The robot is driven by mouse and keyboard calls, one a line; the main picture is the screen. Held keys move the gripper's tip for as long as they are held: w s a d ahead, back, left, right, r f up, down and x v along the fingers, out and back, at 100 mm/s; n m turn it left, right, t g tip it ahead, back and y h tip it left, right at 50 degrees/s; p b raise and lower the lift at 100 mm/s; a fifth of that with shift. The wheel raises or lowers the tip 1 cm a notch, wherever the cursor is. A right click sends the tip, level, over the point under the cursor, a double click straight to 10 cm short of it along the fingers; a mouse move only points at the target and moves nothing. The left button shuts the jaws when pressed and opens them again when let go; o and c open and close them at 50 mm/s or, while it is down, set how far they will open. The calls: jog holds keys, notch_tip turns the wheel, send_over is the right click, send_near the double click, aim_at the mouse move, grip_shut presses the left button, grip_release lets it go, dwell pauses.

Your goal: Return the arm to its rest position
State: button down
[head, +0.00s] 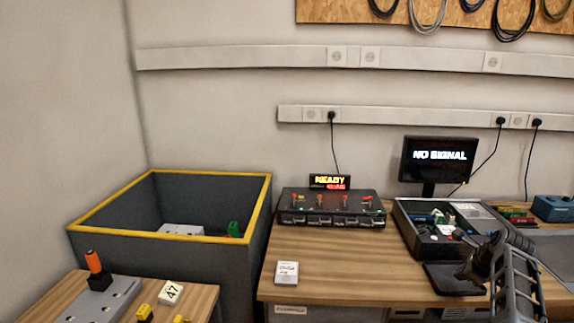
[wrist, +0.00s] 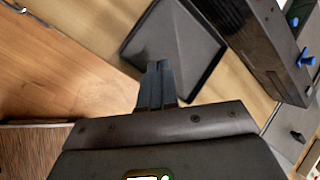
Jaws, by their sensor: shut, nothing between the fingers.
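My gripper (wrist: 158,70) is shut, with its two dark fingers together and nothing between them. In the wrist view the fingertips lie over the near edge of a flat black tray (wrist: 200,50). In the head view my arm comes in at the bottom right, and the gripper (head: 466,274) is over or just above the same black tray (head: 452,284) on the wooden bench. I cannot tell how much height is between the fingers and the tray.
An open dark case (head: 418,240) with parts inside stands just behind the tray, below a monitor (head: 438,158). A black unit (head: 330,208) and a white card (head: 286,273) are to the left. A yellow-rimmed bin (head: 180,238) stands beside the bench. The bench's middle front is clear.

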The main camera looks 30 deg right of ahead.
jog(key=s+a+f+n+h, duration=0.1)
jog(key=s+a+f+n, duration=0.25)
jog(key=a, duration=0.25)
jog(key=s+a+f+n+t+h, duration=0.1)
jog(key=s+a+f+n, duration=0.25)
jog(key=a, duration=0.25)
jog(key=s+a+f+n+h, duration=0.1)
jog(key=s+a+f+n, duration=0.25)
jog(key=a, duration=0.25)
jog(key=s+a+r+n+t+y, duration=0.1)
jog(key=s+a+r+n+t, duration=0.1)
jog(key=s+a+n, duration=0.45)
jog(key=s+a+r+n+t, duration=0.1)
jog(key=s+a+n, duration=0.15)
jog(key=a, duration=0.65)
jog(key=s+a+r+n+t+y, duration=0.2)
jog(key=s+a+r+n, duration=0.4)
jog(key=r, duration=0.5)
jog(key=s+a+r+n+t+y, duration=0.3)
jog(key=s+a+r+n, duration=0.3)
jog(key=s+a+r, duration=0.3)
notch_tip(320, 180, up, 2)
jog(key=a, duration=0.2)
jog(key=shift+a, duration=0.3)
